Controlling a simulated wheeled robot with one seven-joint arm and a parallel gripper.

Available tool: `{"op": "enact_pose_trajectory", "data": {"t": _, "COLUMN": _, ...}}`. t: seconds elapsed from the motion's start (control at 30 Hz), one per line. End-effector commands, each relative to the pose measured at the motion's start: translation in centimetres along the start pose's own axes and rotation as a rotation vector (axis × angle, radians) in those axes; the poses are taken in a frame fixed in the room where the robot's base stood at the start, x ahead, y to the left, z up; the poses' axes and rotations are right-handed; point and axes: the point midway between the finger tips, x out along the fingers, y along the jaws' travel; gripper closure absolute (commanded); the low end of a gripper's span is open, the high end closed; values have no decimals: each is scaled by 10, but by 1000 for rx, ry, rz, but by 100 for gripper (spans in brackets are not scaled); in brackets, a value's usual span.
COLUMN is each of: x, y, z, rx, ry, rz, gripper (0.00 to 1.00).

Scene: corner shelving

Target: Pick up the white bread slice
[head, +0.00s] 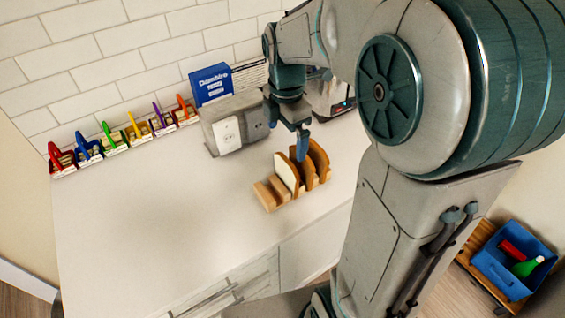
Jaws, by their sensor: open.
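The white bread slice (287,172) stands upright in a wooden rack (268,196) on the counter, with its pale face toward the left. Brown bread slices (319,160) stand in the rack just to its right. My gripper (301,150) points down from above, at the top of the slices, right beside the white slice's upper edge. It is open. The fingertips partly overlap the slices in this view, so I cannot tell whether they touch or straddle the white slice.
A grey toaster-like box (232,128) and a blue box (211,84) stand behind the rack. Several coloured holders (114,138) line the wall. The white counter (150,220) is clear at left and front. A blue bin (500,268) stands at lower right.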

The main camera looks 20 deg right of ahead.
Motion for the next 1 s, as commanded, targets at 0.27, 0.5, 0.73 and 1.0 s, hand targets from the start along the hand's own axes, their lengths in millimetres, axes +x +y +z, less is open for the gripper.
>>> {"op": "enact_pose_trajectory", "data": {"t": 0.27, "x": 36, "y": 2, "z": 0, "rx": -43, "ry": 3, "rz": -12, "gripper": 0}}
{"op": "enact_pose_trajectory", "data": {"t": 0.5, "x": 77, "y": 2, "z": 1, "rx": -41, "ry": 3, "rz": -10, "gripper": 0}}
{"op": "enact_pose_trajectory", "data": {"t": 0.73, "x": 92, "y": 2, "z": 2, "rx": -40, "ry": 3, "rz": -9, "gripper": 0}}
{"op": "enact_pose_trajectory", "data": {"t": 1.0, "x": 125, "y": 2, "z": 4, "rx": -41, "ry": 3, "rz": -10, "gripper": 0}}
